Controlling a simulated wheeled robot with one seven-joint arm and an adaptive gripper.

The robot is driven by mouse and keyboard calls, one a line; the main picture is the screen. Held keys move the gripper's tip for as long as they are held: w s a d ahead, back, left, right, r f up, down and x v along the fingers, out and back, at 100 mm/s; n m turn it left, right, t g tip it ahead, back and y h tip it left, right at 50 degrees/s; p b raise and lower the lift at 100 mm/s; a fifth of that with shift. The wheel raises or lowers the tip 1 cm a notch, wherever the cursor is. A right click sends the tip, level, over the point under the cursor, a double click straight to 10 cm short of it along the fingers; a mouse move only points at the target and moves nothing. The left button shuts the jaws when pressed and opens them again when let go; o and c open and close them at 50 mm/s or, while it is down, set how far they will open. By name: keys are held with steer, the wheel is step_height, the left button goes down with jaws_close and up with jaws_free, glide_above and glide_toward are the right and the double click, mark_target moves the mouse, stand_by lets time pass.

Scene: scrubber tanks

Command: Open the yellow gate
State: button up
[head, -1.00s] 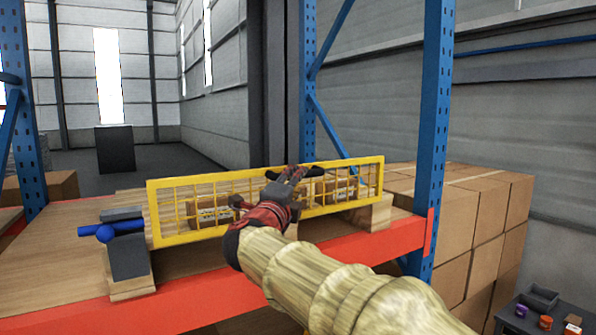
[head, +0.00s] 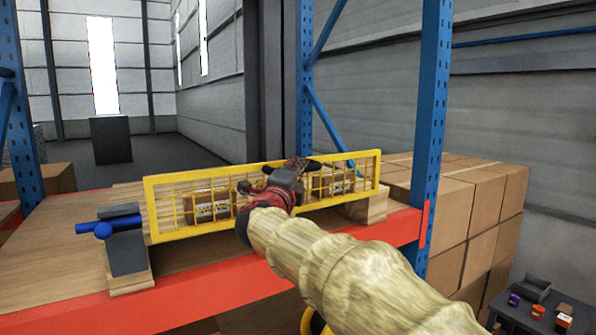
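The yellow gate (head: 163,235) is a long mesh panel standing upright along the front of the wooden shelf, above the red beam. At its left end is a grey block with a blue handle-like part (head: 103,230) on a wooden base. My gripper (head: 308,164) is at the gate's top edge, right of its middle, overlapping it in the picture. Its dark fingers are small and partly hidden by its own red and black body, so I cannot tell whether they touch or hold the gate. Small labelled cartons (head: 207,207) show behind the mesh.
A blue rack upright (head: 432,130) stands right of the gate, with stacked cardboard boxes (head: 485,205) beyond it. The red beam (head: 200,301) runs along the shelf's front. A dark table (head: 520,317) with small items is at the lower right.

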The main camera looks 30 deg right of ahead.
jaws_close()
steer(key=shift+f+b, duration=0.2)
steer(key=shift+b, duration=0.1)
stand_by(0.4)
steer(key=shift+s+f+b, duration=0.1)
steer(key=shift+b, duration=0.25)
